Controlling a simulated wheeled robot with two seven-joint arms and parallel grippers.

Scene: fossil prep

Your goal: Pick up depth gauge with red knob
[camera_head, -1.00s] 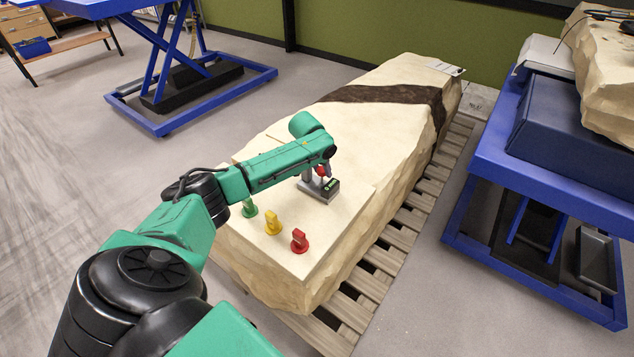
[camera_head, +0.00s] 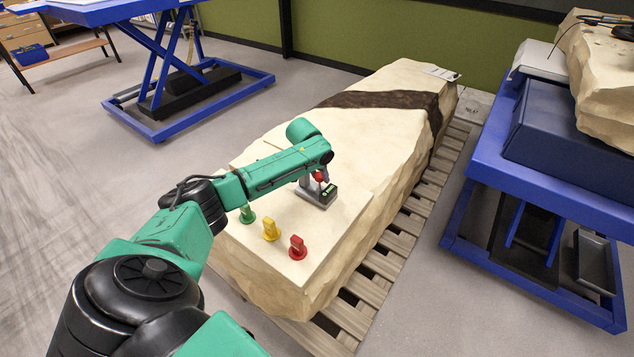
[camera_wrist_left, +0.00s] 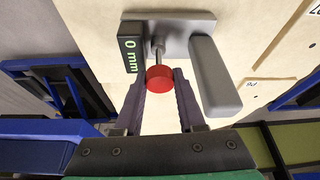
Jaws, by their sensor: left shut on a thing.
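The depth gauge (camera_head: 318,195) is a grey block with a dark display and a red knob. It appears to rest on the flat top of the pale stone block (camera_head: 340,235). In the left wrist view its display (camera_wrist_left: 130,47) reads 0 mm, and the red knob (camera_wrist_left: 159,78) sits on a thin metal rod beside a grey upright (camera_wrist_left: 214,75). My left gripper (camera_head: 318,177) is over the gauge with its fingers around the red knob, shut on it. In the wrist view the two dark fingers (camera_wrist_left: 162,83) flank the knob. My right gripper is not in view.
Green (camera_head: 247,214), yellow (camera_head: 270,229) and red (camera_head: 298,247) markers stand on the stone near my left arm. The stone lies on a wooden pallet (camera_head: 393,240). A blue lift table (camera_head: 545,185) stands at right, another (camera_head: 190,100) at back left. Open floor lies between.

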